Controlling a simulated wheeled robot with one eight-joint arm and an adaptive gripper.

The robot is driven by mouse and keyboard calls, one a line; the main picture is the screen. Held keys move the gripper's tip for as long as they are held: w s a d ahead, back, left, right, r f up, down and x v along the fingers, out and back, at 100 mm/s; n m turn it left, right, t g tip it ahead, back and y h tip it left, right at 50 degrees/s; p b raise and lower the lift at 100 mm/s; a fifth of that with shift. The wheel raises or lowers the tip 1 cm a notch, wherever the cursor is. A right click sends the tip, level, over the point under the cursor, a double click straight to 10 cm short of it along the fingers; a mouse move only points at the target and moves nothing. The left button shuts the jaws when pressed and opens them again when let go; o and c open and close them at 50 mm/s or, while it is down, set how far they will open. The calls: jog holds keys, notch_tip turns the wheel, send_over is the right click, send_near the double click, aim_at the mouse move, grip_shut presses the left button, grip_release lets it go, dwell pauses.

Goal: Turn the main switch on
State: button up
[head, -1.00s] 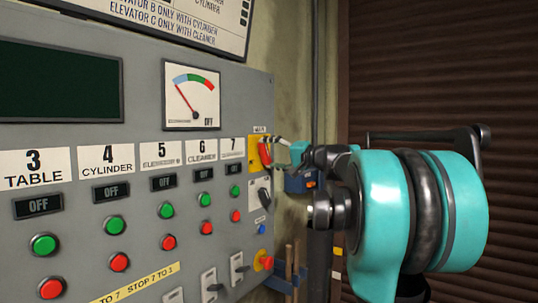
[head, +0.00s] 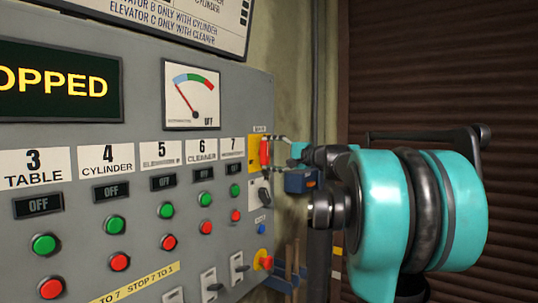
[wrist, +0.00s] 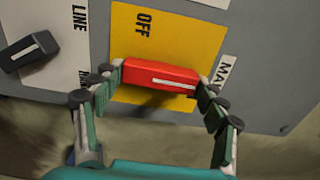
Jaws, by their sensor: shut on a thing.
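The main switch is a red bar handle (head: 265,152) on a yellow plate (head: 254,151), at the right edge of the grey control panel in the head view. In the wrist view the red handle (wrist: 160,76) lies across the yellow plate (wrist: 190,40), with "OFF" printed beside it and a partly hidden "MA" label near its end. My gripper (wrist: 159,78) is shut on the handle, one finger at each end. In the head view the handle stands nearly upright, and my gripper (head: 270,153) reaches it from the right.
The panel's dark display (head: 62,84) reads "OPPED" in yellow. A black selector (head: 264,194) sits just below the switch, and a red emergency button (head: 265,261) lower down. Green and red buttons fill the panel to the left. A brown shutter (head: 430,80) stands behind my arm.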

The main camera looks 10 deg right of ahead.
jog(key=o, duration=1.2)
jog(key=shift+c, duration=0.2)
jog(key=shift+d, duration=0.1)
jog(key=v, duration=1.2)
